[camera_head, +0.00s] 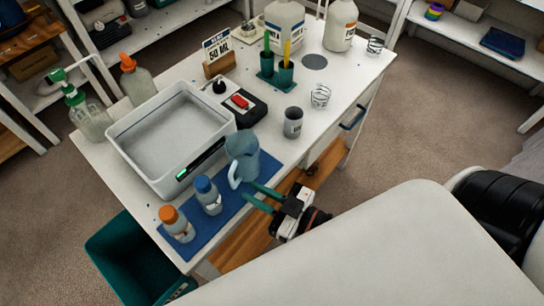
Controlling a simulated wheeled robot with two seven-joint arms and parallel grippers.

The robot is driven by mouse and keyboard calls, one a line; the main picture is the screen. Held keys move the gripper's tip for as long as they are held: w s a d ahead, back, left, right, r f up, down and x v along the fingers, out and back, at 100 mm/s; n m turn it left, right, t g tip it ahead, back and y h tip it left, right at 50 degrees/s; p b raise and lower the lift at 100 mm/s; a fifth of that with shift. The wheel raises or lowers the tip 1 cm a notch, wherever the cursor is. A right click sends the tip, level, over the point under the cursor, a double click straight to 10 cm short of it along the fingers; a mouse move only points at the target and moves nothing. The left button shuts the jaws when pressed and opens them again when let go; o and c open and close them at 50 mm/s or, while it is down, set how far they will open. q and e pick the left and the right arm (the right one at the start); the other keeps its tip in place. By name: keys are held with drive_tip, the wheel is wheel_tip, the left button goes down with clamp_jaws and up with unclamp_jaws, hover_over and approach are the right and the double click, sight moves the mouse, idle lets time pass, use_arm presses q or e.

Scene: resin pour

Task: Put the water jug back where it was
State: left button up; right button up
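The water jug (243,148) is a translucent blue-grey jug with a pale handle (234,176). It stands upright at the far right end of the blue mat (222,224) on the white table. My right gripper (248,190) is at the table's front edge with its two teal fingers spread apart. Its fingertips are just in front of the jug, near the handle, with nothing visible between them. I cannot tell whether a finger touches the jug. My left gripper is out of view.
An orange-capped bottle (177,224) and a blue-capped bottle (207,195) stand on the mat. A white tub (128,158) is behind them. A teal bin (112,246) is below left.

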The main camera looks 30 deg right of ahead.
drive_tip(key=shift+v, duration=1.85)
drive_tip(key=s+d+f+m+g+h, duration=0.1)
drive_tip(key=d+f+g+h, duration=0.15)
drive_tip(key=f, duration=0.95)
drive_tip(key=s+d+f+m+g+h, duration=0.15)
drive_tip(key=d+f, duration=0.25)
drive_tip(key=f, duration=0.7)
drive_tip(key=s+d+f+g+h, duration=0.1)
drive_tip(key=d+f+g+h, duration=0.25)
drive_tip(key=f, duration=0.85)
drive_tip(key=s+f+m+g+h, duration=0.1)
drive_tip(key=s+f+g, duration=0.6)
drive_tip(key=s+f, duration=0.8)
drive_tip(key=s, duration=0.3)
drive_tip(key=shift+a+h, duration=0.35)
drive_tip(key=shift+a, duration=0.05)
drive_tip(key=shift+f+m, duration=0.1)
drive_tip(key=shift+m, duration=0.15)
